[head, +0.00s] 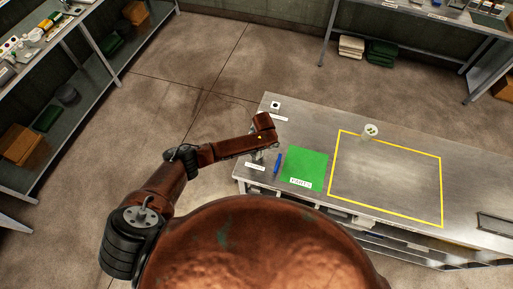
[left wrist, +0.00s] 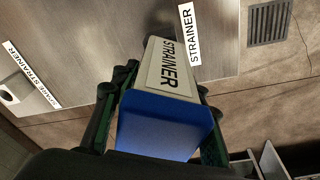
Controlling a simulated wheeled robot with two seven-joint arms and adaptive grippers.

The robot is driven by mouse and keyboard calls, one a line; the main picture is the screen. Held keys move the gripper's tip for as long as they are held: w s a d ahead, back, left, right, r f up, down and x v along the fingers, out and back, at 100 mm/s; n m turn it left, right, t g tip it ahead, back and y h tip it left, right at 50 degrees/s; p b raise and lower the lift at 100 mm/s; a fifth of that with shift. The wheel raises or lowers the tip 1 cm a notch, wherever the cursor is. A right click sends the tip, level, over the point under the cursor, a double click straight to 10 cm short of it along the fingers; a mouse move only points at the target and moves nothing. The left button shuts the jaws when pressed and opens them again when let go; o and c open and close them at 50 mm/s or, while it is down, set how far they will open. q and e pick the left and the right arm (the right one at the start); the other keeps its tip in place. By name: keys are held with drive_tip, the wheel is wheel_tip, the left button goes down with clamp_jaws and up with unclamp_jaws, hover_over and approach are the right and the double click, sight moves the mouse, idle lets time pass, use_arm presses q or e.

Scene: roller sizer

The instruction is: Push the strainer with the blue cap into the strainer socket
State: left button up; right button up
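The strainer (left wrist: 172,72), a beige block labelled STRAINER with a blue cap (left wrist: 160,122), sits between the fingers of my left gripper (left wrist: 155,105) in the left wrist view. The fingers lie along both its sides. Its far end points at the bench top near a flat STRAINER label (left wrist: 190,35). A dark round spot (left wrist: 163,20) shows just beyond that end; I cannot tell whether it is the socket or a shadow. Whether the end touches anything is hidden. In the head view my left gripper (head: 258,154) is over the bench's left end, and the strainer is not clearly visible. My right gripper is not in view.
Shelves (head: 75,85) stand at the left.

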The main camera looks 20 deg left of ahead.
use_arm(q)
drive_tip(key=o, duration=0.3)
drive_tip(key=shift+r, duration=0.1)
drive_tip(key=r, duration=0.4)
drive_tip(key=d+r, duration=0.1)
drive_tip(key=r, duration=0.2)
drive_tip(key=s+r, duration=0.1)
drive_tip(key=r, duration=0.3)
drive_tip(key=shift+d+r, duration=0.25)
drive_tip(key=shift+r, duration=0.1)
